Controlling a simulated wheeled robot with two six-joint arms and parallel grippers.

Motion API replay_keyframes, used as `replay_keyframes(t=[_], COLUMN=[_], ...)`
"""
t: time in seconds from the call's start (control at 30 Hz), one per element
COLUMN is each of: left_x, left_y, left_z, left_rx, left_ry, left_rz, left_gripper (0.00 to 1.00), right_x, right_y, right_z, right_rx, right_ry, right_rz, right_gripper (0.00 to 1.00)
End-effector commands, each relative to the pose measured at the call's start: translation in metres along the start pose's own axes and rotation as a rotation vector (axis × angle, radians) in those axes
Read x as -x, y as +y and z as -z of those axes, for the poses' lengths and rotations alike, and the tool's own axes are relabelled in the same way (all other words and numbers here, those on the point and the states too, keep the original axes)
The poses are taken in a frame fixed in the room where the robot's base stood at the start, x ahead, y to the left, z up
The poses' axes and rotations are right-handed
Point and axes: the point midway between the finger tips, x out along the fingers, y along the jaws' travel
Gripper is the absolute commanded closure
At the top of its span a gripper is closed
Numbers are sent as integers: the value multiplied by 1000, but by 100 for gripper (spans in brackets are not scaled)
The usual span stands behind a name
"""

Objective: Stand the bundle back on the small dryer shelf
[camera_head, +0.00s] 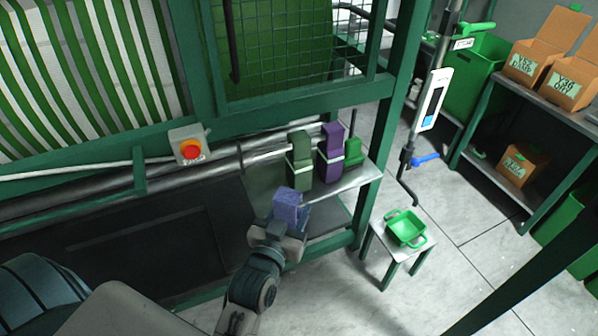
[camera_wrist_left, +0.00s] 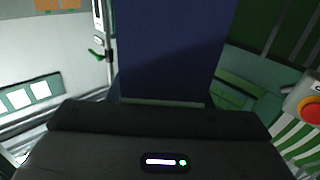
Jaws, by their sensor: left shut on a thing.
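A blue-violet bundle (camera_head: 287,207) is held in my left gripper (camera_head: 284,229), just in front of the small shelf (camera_head: 350,182) of the green machine. In the left wrist view the bundle (camera_wrist_left: 175,45) fills the upper middle as a dark blue block, and my gripper's body is below it. An olive bundle (camera_head: 300,157), a purple bundle (camera_head: 329,150) and a lower green bundle (camera_head: 353,153) stand on the shelf, to the right and behind the held one. Whether the held bundle touches the shelf is unclear. My right gripper is not in view.
A red emergency button (camera_head: 190,149) sits on the machine frame at left. A green upright post (camera_head: 385,130) borders the shelf's right end. A small stool (camera_head: 391,242) with a green basket (camera_head: 406,228) stands beyond it. Orange boxes (camera_head: 536,66) are on a rack at right.

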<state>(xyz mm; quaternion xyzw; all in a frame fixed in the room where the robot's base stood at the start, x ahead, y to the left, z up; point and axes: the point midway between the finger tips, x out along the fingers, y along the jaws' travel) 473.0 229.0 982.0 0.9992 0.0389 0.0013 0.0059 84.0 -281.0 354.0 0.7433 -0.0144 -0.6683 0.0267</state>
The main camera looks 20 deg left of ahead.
Motion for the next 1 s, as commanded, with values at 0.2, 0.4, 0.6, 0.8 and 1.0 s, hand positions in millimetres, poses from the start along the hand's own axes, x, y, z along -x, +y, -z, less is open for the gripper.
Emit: replay_keyframes(t=[0.2,0.4,0.6,0.8,1.0], left_x=[-17,-27,-31,-47,-80], left_y=[-21,-46,-64,-80,-106], left_z=[13,31,47,50,48], left_rx=[-2,1,2,-6,-9], left_ry=[4,5,5,3,3], left_rz=[126,269,377,392,392], left_gripper=[82,82,82,82,82], right_x=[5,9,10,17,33], right_y=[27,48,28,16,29], right_z=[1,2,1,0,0], right_rx=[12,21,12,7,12], right_ry=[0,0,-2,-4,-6], right_rz=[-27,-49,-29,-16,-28], right_gripper=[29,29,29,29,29])
